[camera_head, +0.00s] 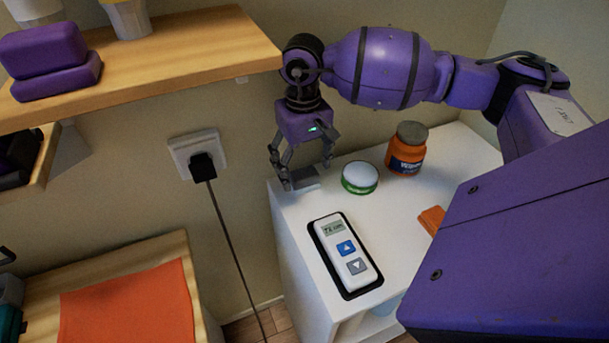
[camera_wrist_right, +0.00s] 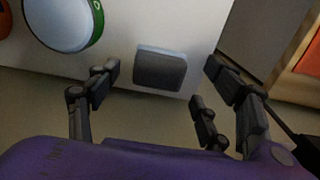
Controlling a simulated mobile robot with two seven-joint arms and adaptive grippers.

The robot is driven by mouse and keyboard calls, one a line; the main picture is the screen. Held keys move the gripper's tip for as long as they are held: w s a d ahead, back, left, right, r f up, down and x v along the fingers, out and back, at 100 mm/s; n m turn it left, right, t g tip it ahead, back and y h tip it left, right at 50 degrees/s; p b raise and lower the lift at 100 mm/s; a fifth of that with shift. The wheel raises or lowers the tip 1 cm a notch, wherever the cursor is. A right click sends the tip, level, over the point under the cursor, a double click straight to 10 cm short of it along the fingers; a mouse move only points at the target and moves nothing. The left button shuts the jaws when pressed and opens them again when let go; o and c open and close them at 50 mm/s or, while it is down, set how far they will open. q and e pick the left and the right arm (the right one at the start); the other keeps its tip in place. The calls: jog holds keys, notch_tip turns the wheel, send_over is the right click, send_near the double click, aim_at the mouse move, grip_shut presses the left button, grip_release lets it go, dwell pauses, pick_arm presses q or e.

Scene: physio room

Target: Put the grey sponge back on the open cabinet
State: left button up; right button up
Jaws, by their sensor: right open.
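The grey sponge (camera_head: 305,182) lies at the back left corner of the white cabinet top (camera_head: 408,212). In the right wrist view the sponge (camera_wrist_right: 160,71) is a dark grey rounded block with a paler edge, close to the cabinet's edge. My right gripper (camera_head: 306,170) is open and points down over the sponge, with fingers on either side of it. In the right wrist view the fingertips of the gripper (camera_wrist_right: 162,68) are apart, with the sponge between them and no clear contact. The cabinet's front is open lower down. My left gripper is not in view.
A green-rimmed white-lidded tin (camera_head: 360,178) stands beside the sponge, and an orange jar (camera_head: 406,150) behind it. A handset (camera_head: 346,250) lies on a black tray. A wooden shelf (camera_head: 180,48) with purple blocks (camera_head: 45,55) is at upper left. A cable hangs from a wall socket (camera_head: 185,148).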

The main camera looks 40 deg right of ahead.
aim_at(304, 174)
notch_tip(304, 174, up, 8)
jog(key=shift+r, duration=0.2)
dwell(0.6)
